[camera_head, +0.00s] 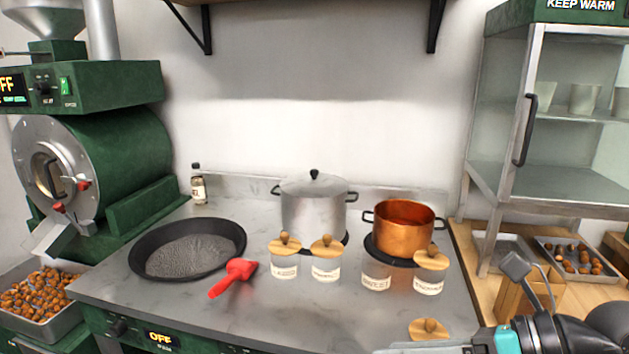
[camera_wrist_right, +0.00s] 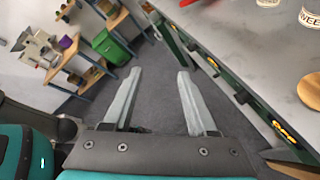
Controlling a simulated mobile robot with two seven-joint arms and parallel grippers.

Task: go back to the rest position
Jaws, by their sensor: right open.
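My right gripper (camera_wrist_right: 159,74) is open and empty in the right wrist view, with its two pale fingers apart above the grey floor. In the head view my right arm comes in at the lower right corner, and part of the gripper (camera_head: 430,347) shows at the bottom edge, close to a round wooden lid (camera_head: 429,328) on the front of the counter. The lid also shows at the right of the right wrist view (camera_wrist_right: 311,92). My left gripper is in neither view.
The counter (camera_head: 300,312) holds a dark pan (camera_head: 187,248), a red-handled tool (camera_head: 233,277), a steel pot (camera_head: 313,212), a copper pot (camera_head: 403,235) and several jars; one jar (camera_head: 376,277) has no lid. A glass warming cabinet (camera_head: 560,150) stands right, a green roaster (camera_head: 105,155) left.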

